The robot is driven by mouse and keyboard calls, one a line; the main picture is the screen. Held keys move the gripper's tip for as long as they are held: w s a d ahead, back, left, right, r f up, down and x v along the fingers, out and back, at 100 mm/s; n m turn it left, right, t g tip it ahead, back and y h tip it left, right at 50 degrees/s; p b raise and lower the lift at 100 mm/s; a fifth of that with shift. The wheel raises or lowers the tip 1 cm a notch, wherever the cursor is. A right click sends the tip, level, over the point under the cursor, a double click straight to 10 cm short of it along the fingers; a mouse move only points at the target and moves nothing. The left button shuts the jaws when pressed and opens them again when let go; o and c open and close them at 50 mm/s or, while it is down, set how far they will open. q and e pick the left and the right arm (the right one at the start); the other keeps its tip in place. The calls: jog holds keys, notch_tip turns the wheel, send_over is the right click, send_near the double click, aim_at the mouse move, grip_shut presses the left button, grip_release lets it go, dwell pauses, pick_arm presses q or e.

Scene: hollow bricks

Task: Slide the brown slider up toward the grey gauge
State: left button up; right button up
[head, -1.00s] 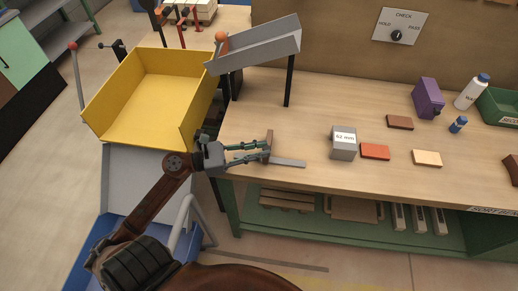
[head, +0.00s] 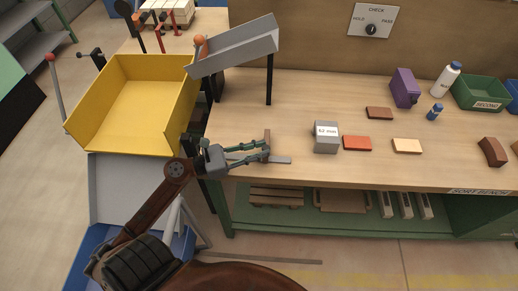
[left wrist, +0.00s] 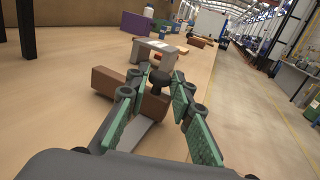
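The brown slider (head: 267,138) is an upright brown bar across a flat grey rail (head: 281,160) near the left end of the bench. In the left wrist view, the brown slider (left wrist: 112,84) carries a black knob (left wrist: 160,78). My left gripper (head: 264,149) is at the slider, with its green-padded fingers on both sides of the knob, closed in on it. The left gripper's fingers (left wrist: 158,84) hide part of the bar. The grey gauge (head: 326,139), labelled 62 mm, stands to the right, beyond the rail's end and apart from the slider. My right gripper is not in view.
A red brick (head: 357,143) lies right of the gauge, with a cream brick (head: 407,146) and a brown brick (head: 379,113) nearby. A yellow tray (head: 140,105) and a raised grey chute (head: 240,47) stand left. Bench space between rail and gauge is clear.

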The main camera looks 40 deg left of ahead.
pick_arm(q)
jog(key=o, duration=0.3)
jog(key=shift+o, duration=0.2)
jog(key=v, duration=1.2)
